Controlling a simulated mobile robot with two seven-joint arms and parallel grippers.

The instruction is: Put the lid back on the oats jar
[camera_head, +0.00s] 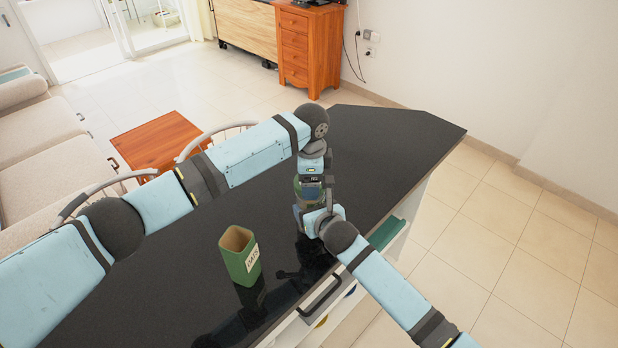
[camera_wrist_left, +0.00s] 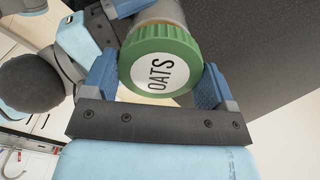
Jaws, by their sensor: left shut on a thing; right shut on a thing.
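In the left wrist view, a round green lid (camera_wrist_left: 160,62) marked OATS is between the blue fingers of my left gripper (camera_wrist_left: 160,88), which is shut on it. The lid is against the end of a round jar (camera_wrist_left: 158,17); whether it is fully seated I cannot tell. In the head view, my left gripper (camera_head: 312,180) comes from above and my right gripper (camera_head: 312,208) from the lower right, and they meet over the counter. My right gripper is shut on the jar body, mostly hidden by the grippers.
An open, empty-looking green canister (camera_head: 232,262) with a white label that seems to read OATS stands on the black countertop (camera_head: 400,150). A drawer front with a dark handle (camera_head: 320,297) is below the counter edge. The far right counter is clear.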

